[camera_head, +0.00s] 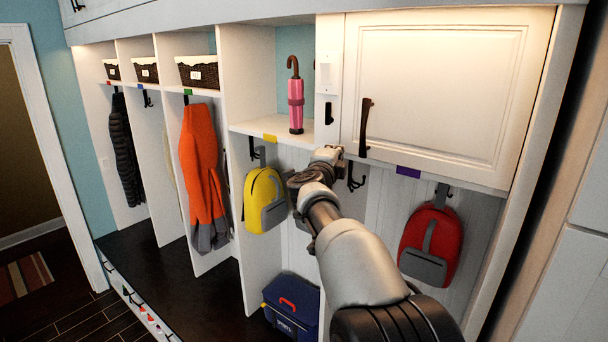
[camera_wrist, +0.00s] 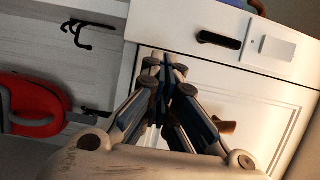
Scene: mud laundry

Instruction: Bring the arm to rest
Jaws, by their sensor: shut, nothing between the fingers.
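My gripper (camera_head: 330,153) is in front of the lockers, just left of and below the dark door handle (camera_head: 366,128) in the head view. In the wrist view my gripper (camera_wrist: 165,65) has its fingers together with nothing between them. The handle also shows behind the fingers in the wrist view (camera_wrist: 226,127). The white cabinet door (camera_head: 450,85) looks closed. My arm reaches up from the lower right and hides part of the lockers behind it.
A pink umbrella (camera_head: 296,105) stands on the shelf left of the door. A yellow backpack (camera_head: 262,190) and a red backpack (camera_head: 428,235) hang below on either side of my arm. A blue bag (camera_head: 290,308) sits on the bench. Black hooks (camera_wrist: 85,36) stick out nearby.

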